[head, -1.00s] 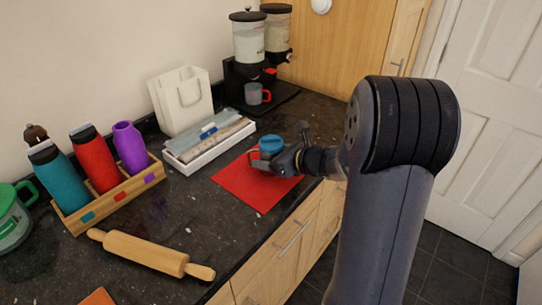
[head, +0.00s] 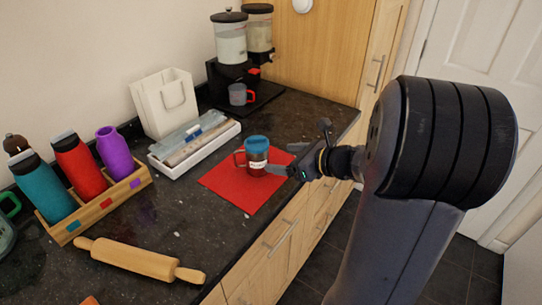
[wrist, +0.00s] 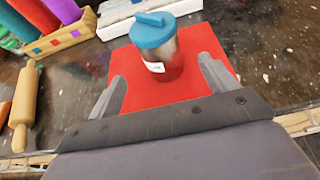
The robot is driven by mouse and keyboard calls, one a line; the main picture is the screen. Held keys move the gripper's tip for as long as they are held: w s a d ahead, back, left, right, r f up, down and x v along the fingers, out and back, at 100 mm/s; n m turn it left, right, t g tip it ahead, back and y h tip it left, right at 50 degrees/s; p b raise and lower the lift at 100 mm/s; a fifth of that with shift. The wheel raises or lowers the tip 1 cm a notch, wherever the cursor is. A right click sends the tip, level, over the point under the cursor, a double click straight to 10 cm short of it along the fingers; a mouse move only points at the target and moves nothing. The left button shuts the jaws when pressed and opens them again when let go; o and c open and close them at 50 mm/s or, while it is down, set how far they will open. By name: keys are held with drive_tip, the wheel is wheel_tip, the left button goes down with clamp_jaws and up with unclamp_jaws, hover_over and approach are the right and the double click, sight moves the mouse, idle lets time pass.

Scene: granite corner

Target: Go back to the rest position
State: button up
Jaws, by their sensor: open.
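My gripper (head: 296,160) is open and empty at the right edge of the red mat in the head view. A mug with a blue lid and a red handle (head: 257,158) stands upright on the red mat (head: 226,188), just left of my gripper and apart from it. In the wrist view the lidded mug (wrist: 160,48) stands ahead, beyond and between the open fingers (wrist: 165,85), on the red mat (wrist: 120,62).
A wooden rack (head: 88,219) holds teal, red and purple bottles. A rolling pin (head: 140,259) lies on the dark counter in front. Floor (head: 440,262) lies right of the counter.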

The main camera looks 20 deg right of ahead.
sight(257, 151)
drive_tip(key=shift+v, duration=0.9)
drive_tip(key=x, duration=0.8)
drive_tip(key=b+x, duration=0.1)
drive_tip(key=x, duration=0.3)
drive_tip(key=shift+w+f, duration=0.1)
drive_tip(key=shift+f, duration=0.35)
drive_tip(key=shift+r+p, duration=0.5)
drive_tip(key=shift+r, duration=0.75)
drive_tip(key=shift+f, duration=0.15)
